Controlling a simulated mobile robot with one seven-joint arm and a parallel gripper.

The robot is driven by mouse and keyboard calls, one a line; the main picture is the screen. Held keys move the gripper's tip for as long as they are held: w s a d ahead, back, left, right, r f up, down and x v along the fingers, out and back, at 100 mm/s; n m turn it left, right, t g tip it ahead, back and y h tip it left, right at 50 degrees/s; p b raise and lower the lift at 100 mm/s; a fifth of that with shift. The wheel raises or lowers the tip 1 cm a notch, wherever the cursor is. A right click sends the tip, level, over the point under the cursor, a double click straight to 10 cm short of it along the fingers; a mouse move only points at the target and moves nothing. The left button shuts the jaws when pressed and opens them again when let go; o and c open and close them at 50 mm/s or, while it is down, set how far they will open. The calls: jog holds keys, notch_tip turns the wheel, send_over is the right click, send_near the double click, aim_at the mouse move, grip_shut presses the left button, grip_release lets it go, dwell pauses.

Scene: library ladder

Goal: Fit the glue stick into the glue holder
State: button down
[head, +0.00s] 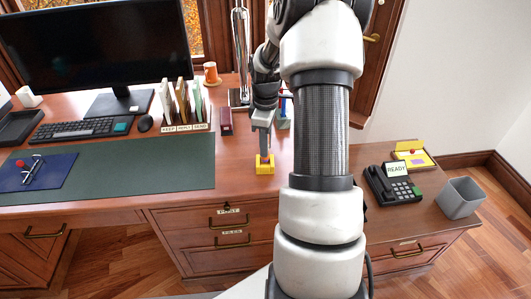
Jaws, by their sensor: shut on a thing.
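A small yellow block, which looks like the glue holder (265,169), stands on the wooden desk near its front edge, right of the green desk mat. My gripper (264,152) points straight down directly above it, with the fingertips at the block's top. The gripper is shut on a small reddish piece, seemingly the glue stick (265,157), of which only a little shows between the fingers. The lower end of the stick is hidden, so I cannot tell whether it is inside the holder or just above it.
A dark red block (226,121) and a file sorter (185,108) stand behind to the left. A blue item (283,118) is close behind the gripper, partly hidden by my arm. A monitor (95,45) stands farther left. A telephone (393,185) is at right.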

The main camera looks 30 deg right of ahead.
jog(key=shift+f, duration=1.35)
jog(key=shift+f, duration=0.15)
jog(key=c, duration=1.6)
grip_release()
jog(key=shift+o, duration=0.2)
notch_tip(320, 180, up, 12)
jog(key=shift+r+p, duration=0.2)
jog(key=shift+p, duration=0.7)
